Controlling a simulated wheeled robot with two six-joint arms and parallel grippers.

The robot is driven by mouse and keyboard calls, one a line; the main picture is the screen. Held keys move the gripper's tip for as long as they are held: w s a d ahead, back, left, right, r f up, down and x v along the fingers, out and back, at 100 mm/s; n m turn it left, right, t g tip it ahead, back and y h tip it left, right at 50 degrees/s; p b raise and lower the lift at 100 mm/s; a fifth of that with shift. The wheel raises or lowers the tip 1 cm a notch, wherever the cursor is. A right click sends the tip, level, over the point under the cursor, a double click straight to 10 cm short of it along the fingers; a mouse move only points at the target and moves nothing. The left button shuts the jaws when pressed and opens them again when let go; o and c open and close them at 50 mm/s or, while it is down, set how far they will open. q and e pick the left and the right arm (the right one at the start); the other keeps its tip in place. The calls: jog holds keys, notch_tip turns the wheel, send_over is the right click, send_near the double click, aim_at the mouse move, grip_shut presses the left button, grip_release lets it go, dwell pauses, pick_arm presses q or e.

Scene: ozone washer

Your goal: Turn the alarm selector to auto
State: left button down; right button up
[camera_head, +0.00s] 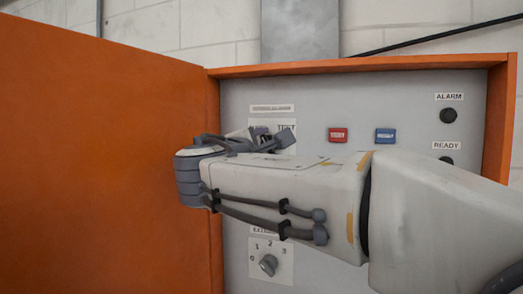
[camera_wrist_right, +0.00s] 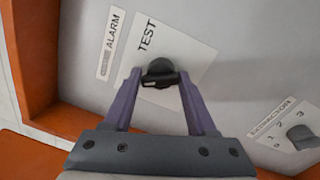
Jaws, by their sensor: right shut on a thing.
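The alarm selector (camera_wrist_right: 160,68) is a dark round knob on a white plate marked TEST (camera_wrist_right: 178,45), under an ALARM label (camera_wrist_right: 112,42) in the right wrist view. My right gripper (camera_wrist_right: 159,78) has its two purple fingers on either side of the knob and is shut on it. In the head view my right arm comes in from the right, and the gripper (camera_head: 272,140) hides the knob and most of its plate. Which position the knob points to cannot be told. My left gripper is not in view.
The grey panel (camera_head: 330,95) sits in an orange cabinet with its door (camera_head: 105,150) open at left. A red button (camera_head: 338,135), a blue button (camera_head: 385,135), an ALARM lamp (camera_head: 448,115) and a numbered extraction knob (camera_head: 268,264) are on the panel.

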jog(key=shift+f+n, duration=0.15)
jog(key=shift+n, duration=0.65)
jog(key=shift+f+n, duration=0.15)
jog(key=shift+n, duration=0.65)
jog(key=o, duration=1.2)
jog(key=shift+d+r, duration=0.1)
jog(key=shift+c, duration=0.2)
jog(key=b+v, duration=0.4)
jog(key=v, duration=0.6)
jog(key=shift+s, duration=0.25)
